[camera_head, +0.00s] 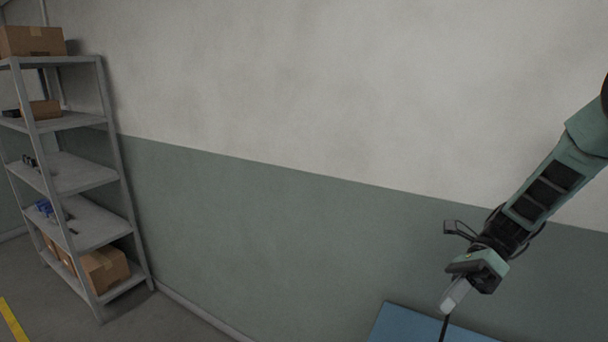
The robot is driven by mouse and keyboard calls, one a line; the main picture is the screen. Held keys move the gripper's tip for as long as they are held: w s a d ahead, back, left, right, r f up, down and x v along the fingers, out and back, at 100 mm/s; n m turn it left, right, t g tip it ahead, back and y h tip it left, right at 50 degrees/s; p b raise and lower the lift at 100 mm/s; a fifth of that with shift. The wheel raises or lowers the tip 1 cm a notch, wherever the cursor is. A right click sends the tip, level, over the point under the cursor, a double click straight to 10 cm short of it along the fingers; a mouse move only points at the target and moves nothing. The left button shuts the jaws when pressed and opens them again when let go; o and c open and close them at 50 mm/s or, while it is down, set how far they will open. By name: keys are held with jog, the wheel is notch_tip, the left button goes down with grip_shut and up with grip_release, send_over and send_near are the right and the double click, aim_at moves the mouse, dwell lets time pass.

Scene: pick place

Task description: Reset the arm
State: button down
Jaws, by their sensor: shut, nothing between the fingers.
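My arm reaches in from the right edge and slants down to the left. My gripper (449,308) is at its lower end, pointing down, shut and empty. It hangs in front of the grey-green lower wall. In the picture, its tip overlaps a blue flat surface (400,325) at the bottom edge. I cannot tell how far apart they are, and most of the blue surface is cut off by the frame.
A grey metal shelf unit (87,176) stands at the left with cardboard boxes (103,268) and small items on its levels. The wall (290,80) behind is bare. A yellow floor line (13,322) shows at bottom left. The space between shelf and arm looks clear.

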jog(key=s+a+n+t+h+b, duration=0.1)
jog(key=s+a+n+t+h, duration=0.1)
jog(key=s+n, duration=0.4)
jog(key=s+a+r+n+t+h+b, duration=0.1)
jog(key=s+a+n+h, duration=0.4)
jog(key=n, duration=0.9)
jog(key=s+a+r+n+t+h+b, duration=0.1)
jog(key=s+a+n+t+h, duration=0.2)
jog(key=s+a+n, duration=0.4)
jog(key=s+n, duration=0.1)
jog(key=n, duration=0.2)
jog(key=shift+s+a+h, duration=0.2)
jog(key=shift+h, duration=0.2)
